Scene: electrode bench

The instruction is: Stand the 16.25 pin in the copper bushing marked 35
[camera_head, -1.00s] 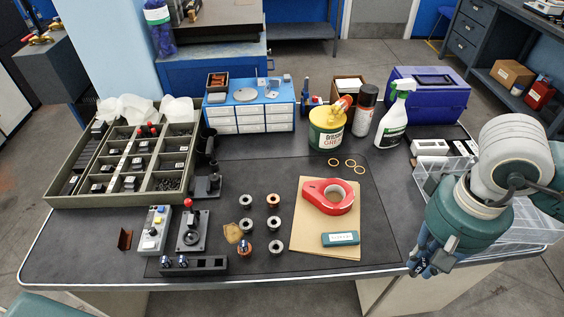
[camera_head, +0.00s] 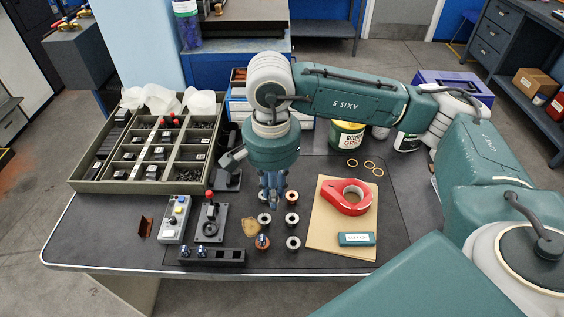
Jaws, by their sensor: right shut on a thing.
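My right gripper (camera_head: 272,190) points down over the rear left of the bushing group. It is shut on what looks like a slim pin, mostly hidden between the fingers. One copper bushing (camera_head: 292,197) stands just right of the gripper. The other copper bushing (camera_head: 262,242) is at the front left with a blue-topped piece in it. Steel bushings stand at the middle left (camera_head: 264,219), middle right (camera_head: 291,219) and front right (camera_head: 293,243). The gripper hides the rear left place. The marks and the pin size are too small to read. My left gripper is out of view.
A black block (camera_head: 228,257) at the front edge holds two blue-topped pieces. A red-knobbed lever (camera_head: 210,222) and a grey button box (camera_head: 175,222) stand left. Red tape (camera_head: 342,200) and a teal box (camera_head: 356,239) lie on brown paper (camera_head: 322,236) at right.

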